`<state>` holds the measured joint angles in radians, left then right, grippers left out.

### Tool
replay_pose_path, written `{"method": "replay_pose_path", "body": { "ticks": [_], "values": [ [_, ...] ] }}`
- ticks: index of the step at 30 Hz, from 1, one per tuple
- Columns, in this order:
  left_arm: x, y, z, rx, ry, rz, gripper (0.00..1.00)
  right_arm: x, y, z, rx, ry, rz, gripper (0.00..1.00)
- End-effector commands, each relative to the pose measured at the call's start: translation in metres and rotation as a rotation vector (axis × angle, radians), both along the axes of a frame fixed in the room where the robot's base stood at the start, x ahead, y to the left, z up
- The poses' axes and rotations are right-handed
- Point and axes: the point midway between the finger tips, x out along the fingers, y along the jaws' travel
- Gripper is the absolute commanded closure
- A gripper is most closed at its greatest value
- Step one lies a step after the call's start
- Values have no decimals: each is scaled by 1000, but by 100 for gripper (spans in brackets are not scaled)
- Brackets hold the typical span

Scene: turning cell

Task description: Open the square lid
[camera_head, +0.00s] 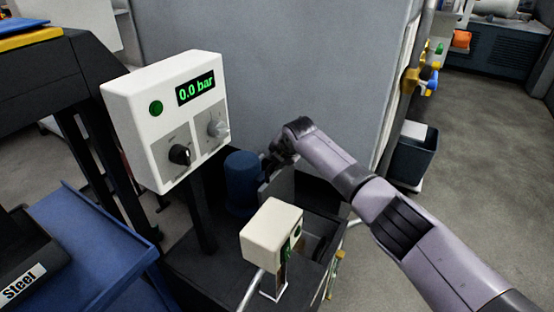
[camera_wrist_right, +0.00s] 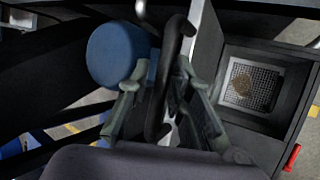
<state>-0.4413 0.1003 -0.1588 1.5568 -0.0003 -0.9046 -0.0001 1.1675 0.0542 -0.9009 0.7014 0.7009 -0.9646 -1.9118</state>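The square lid (camera_head: 279,188) appears as a grey panel standing steeply up at the back of the black cart, seen nearly edge-on in the right wrist view (camera_wrist_right: 206,45). Beside it a square opening with a mesh (camera_wrist_right: 262,82) is uncovered. A black curved handle (camera_wrist_right: 166,85) runs between the two fingers of my right gripper (camera_wrist_right: 166,78). The fingers stand on either side of it, with gaps visible, so they look open around it. In the head view the right gripper (camera_head: 272,162) is small and dark, next to the blue cylinder. My left gripper is not in view.
The blue cylinder (camera_head: 241,182) stands close left of the right gripper. A white control box (camera_head: 165,118) reads 0.0 bar. A smaller white box (camera_head: 270,230) stands in front of the opening.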

Motion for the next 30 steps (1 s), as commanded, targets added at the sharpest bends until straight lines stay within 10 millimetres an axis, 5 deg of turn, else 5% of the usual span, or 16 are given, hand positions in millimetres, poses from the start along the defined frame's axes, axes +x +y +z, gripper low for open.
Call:
{"method": "replay_pose_path", "body": {
  "ticks": [11, 30],
  "values": [
    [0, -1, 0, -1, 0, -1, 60, -10, -4, 12, -1, 0, 1, 80],
    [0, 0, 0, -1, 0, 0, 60, -63, -21, 83, -1, -1, 0, 80]
  ]
}}
